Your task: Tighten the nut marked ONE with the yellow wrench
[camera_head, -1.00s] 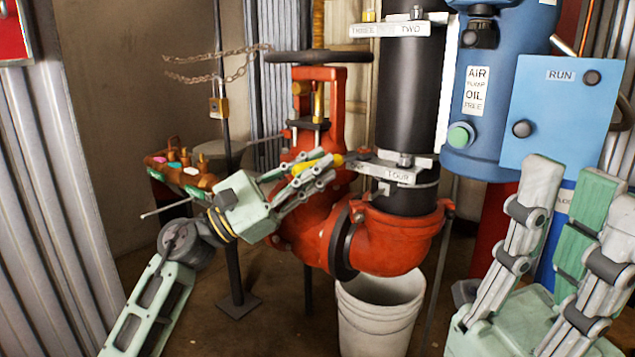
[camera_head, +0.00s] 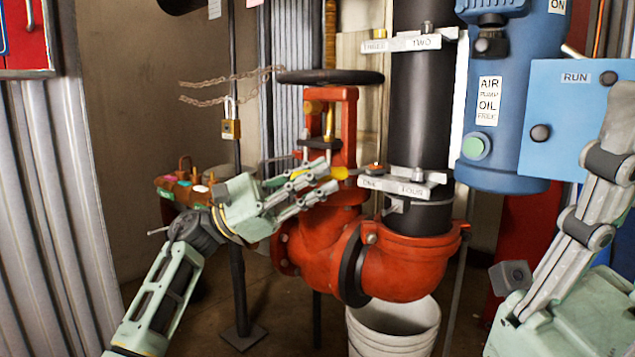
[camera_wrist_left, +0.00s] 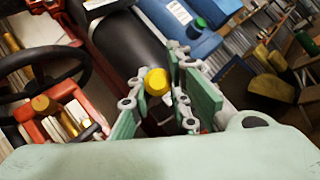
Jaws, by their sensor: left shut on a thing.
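My left gripper (camera_head: 322,182) is shut on the yellow wrench (camera_head: 338,173) in the head view, left of the black pipe. Fingers hide most of the wrench; its yellow end also shows between the fingers in the left wrist view (camera_wrist_left: 157,82). The nut at ONE (camera_head: 375,168) sits on the clamp's left end, just right of the wrench end. Whether they touch cannot be told. My right gripper (camera_head: 600,190) is partly cut off at the right edge.
A red valve (camera_head: 345,125) with a dark handwheel (camera_head: 330,77) stands behind the left gripper. An upper clamp (camera_head: 403,43) is marked THREE and TWO. A blue air pump (camera_head: 503,110) stands right of the pipe. A white bucket (camera_head: 393,330) is below the red elbow.

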